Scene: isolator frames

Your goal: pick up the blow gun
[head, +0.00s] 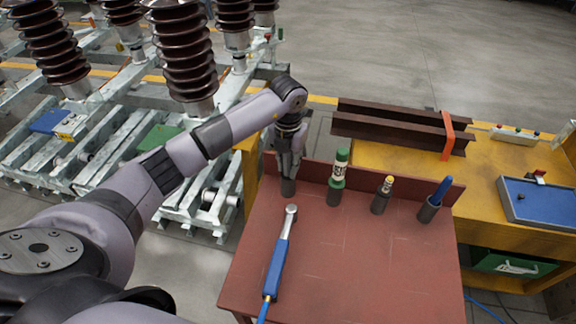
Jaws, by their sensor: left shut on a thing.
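My left gripper (289,172) points down at the back left of the red-brown table (350,270). It is shut on a tool at the leftmost dark holder (288,187). The fingers hide most of that tool, so I cannot make out its shape or whether it is the blow gun. A blue-handled tool with a silver head (278,262) lies in front on the table, with a blue hose at its near end. The gripper is apart from it. My right gripper is not in view.
The yellow bench (400,165) carries brown steel beams (395,130) and a blue tray (540,202).

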